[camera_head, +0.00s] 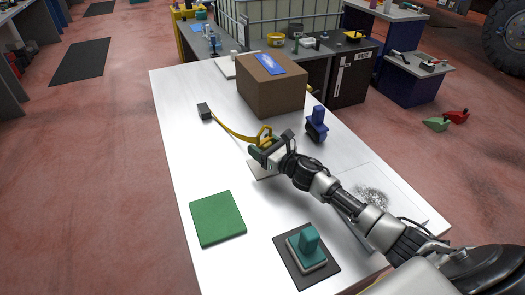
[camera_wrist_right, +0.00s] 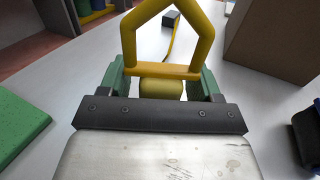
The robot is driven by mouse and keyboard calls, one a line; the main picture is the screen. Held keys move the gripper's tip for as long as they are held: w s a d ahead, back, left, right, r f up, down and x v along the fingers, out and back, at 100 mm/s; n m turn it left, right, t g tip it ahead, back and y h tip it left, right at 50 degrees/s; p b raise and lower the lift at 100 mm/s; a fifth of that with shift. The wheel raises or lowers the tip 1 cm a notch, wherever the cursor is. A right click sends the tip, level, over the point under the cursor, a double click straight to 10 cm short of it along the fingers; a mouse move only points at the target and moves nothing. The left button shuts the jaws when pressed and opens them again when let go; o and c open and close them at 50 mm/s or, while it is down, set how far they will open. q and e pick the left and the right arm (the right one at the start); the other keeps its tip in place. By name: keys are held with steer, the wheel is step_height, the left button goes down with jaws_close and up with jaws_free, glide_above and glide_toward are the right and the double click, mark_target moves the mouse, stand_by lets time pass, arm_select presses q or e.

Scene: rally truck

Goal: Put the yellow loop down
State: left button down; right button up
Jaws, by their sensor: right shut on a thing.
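My right gripper (camera_head: 258,151), with green fingers, is over the middle of the white table and shut on the yellow loop (camera_head: 265,136). In the wrist view the loop (camera_wrist_right: 128,42) stands up as a pointed frame, its lower bar across the gripper (camera_wrist_right: 160,88) between the green fingers. A yellow strap (camera_head: 232,131) runs from the loop to a small dark block (camera_head: 204,110) on the table; the block also shows in the wrist view (camera_wrist_right: 170,18). How far the loop is above the table I cannot tell. My left gripper is not in view.
A cardboard box (camera_head: 268,90) stands behind the gripper, with a blue tool (camera_head: 316,126) to its right. A green square (camera_head: 217,218) and a teal-handled tool (camera_head: 308,243) on a dark mat lie nearer. The white table (camera_head: 185,150) is clear on its left side.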

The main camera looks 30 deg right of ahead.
steer(key=shift+f, duration=1.1)
steer(key=shift+f, duration=0.15)
steer(key=o, duration=1)
steer(key=shift+o, duration=0.2)
steer(key=shift+s, duration=0.1)
steer(key=v, duration=0.7)
steer(key=shift+s+d, duration=0.1)
steer(key=shift+s, duration=0.05)
